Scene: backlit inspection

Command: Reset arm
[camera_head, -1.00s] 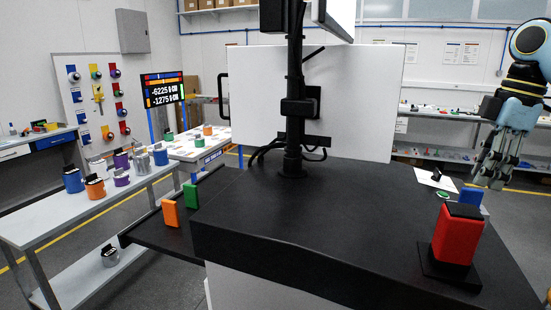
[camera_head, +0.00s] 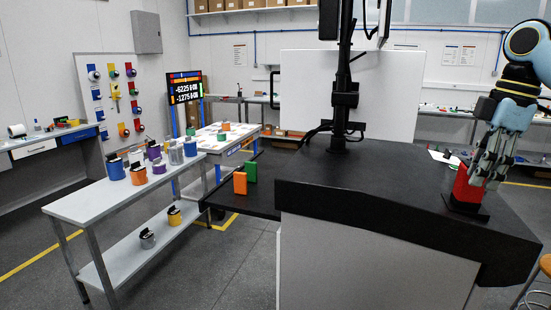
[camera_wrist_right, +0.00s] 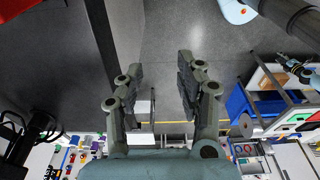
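My right arm comes in at the right edge of the head view. Its gripper (camera_head: 483,178) hangs with the fingers pointing down, overlapping the red block (camera_head: 462,190) on the black table (camera_head: 390,195). Whether they touch cannot be told. In the right wrist view my right gripper (camera_wrist_right: 158,72) has its two fingers apart with only floor showing between them, so it is open and empty. My left gripper is in neither view.
A dark pole (camera_head: 343,80) with a white panel (camera_head: 300,85) behind it stands on the black table. An orange block (camera_head: 240,184) and a green block (camera_head: 251,171) stand on a lower black shelf. A grey bench (camera_head: 90,205) with several canisters is at left; grey floor lies between.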

